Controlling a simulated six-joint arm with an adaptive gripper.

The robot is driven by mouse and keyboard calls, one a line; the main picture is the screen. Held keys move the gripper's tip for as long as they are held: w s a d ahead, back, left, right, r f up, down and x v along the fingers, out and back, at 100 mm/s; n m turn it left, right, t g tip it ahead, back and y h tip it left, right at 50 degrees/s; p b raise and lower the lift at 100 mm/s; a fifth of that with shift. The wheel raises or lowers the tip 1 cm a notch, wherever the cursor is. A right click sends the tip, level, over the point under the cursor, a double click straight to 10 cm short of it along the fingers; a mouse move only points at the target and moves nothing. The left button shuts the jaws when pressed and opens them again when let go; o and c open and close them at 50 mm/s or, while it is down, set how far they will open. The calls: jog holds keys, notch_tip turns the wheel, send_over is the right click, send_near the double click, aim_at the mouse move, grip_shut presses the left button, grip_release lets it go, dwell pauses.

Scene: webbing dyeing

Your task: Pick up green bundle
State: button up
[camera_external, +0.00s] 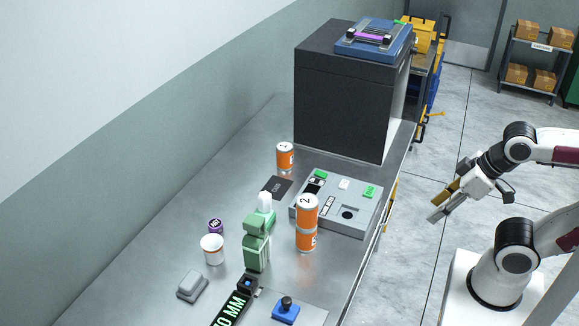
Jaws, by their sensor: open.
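Several green things show, and I cannot tell for certain which is the green bundle. A green blocky upright piece (257,243) with a white top stands on the steel bench (205,190), near its middle. Small bright green blocks lie on the grey panel (335,222): one at its back left (320,174) and one at its right (370,191). My gripper (440,202) is open and empty, in the air right of the bench, apart from all of these.
Orange cans stand left of the panel (285,157) and at its front (307,222). A black box (340,100) carries a blue device (374,42). The bench's left side is clear.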

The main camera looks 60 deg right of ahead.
aim_at(256, 246)
jog(key=w+a+r+m+t, duration=0.1)
jog(key=w+r+m+t, duration=0.4)
jog(key=w, duration=0.4)
jog(key=w+a+r+m+t+y, duration=0.15)
jog(key=w+r+m+t, duration=0.35)
jog(key=w, duration=0.5)
jog(key=w+a+r+m+t, duration=0.2)
jog(key=w+r+m+t, duration=0.1)
jog(key=w+r, duration=0.5)
jog(key=w+a+f+m+t+y, duration=0.1)
jog(key=w+a+f+m, duration=0.1)
jog(key=w+a+f, duration=0.5)
jog(key=a+f+g+y, duration=0.1)
jog(key=a+f, duration=0.1)
jog(key=f, duration=0.7)
jog(key=w+a+f+g+y, duration=0.1)
jog(key=a+f, duration=0.2)
jog(key=f, duration=0.7)
jog(key=shift+w+f, duration=0.25)
jog(key=shift+w, duration=0.1)
jog(key=shift+x, duration=1.25)
